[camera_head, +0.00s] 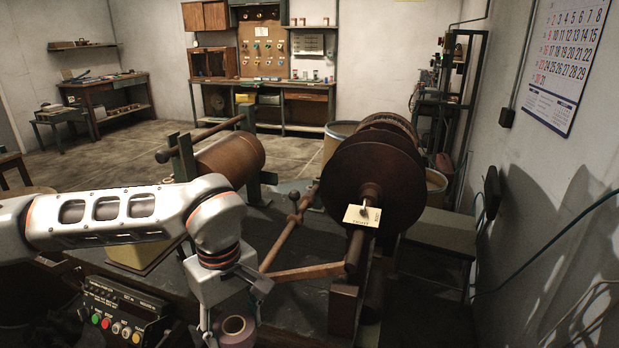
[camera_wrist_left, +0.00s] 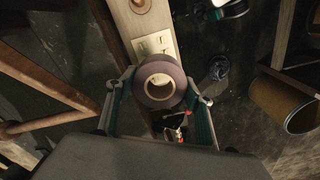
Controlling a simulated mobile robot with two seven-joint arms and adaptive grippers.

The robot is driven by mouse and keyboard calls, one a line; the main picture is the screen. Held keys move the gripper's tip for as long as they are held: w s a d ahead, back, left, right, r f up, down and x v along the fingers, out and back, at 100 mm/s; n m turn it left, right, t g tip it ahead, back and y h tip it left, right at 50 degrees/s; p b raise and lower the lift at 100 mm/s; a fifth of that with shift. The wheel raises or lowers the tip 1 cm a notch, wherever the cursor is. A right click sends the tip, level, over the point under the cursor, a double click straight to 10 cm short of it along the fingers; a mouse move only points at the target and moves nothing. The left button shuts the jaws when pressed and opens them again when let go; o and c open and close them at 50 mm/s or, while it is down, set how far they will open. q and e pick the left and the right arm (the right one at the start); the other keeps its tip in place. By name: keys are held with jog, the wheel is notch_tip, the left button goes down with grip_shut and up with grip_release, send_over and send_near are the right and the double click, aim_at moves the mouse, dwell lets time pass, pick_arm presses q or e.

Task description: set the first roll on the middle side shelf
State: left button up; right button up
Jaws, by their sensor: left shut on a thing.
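The first roll (camera_head: 237,331) is a brownish-purple tape roll with a pale core, low in the head view, partly cut off by the bottom edge. In the left wrist view the roll (camera_wrist_left: 147,95) sits between the two fingers with its hole facing the camera. My left gripper (camera_head: 234,326) points down and is shut on it; the gripper also shows in the left wrist view (camera_wrist_left: 162,90). I cannot tell which surface is the middle side shelf. My right gripper is not in view.
A winding machine with large dark discs (camera_head: 370,185) and a wooden drum (camera_head: 230,155) stands ahead. A control box with coloured buttons (camera_head: 120,310) is left of the gripper. In the left wrist view a pale board (camera_wrist_left: 143,22) and an open barrel (camera_wrist_left: 283,103) lie beyond.

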pick_arm(q)
jog(key=a+m, duration=0.8)
jog(key=a, duration=0.3)
jog(key=shift+s+f+m, duration=0.2)
jog(key=shift+s+m, duration=0.15)
jog(key=shift+m, duration=0.05)
jog(key=shift+d, duration=0.1)
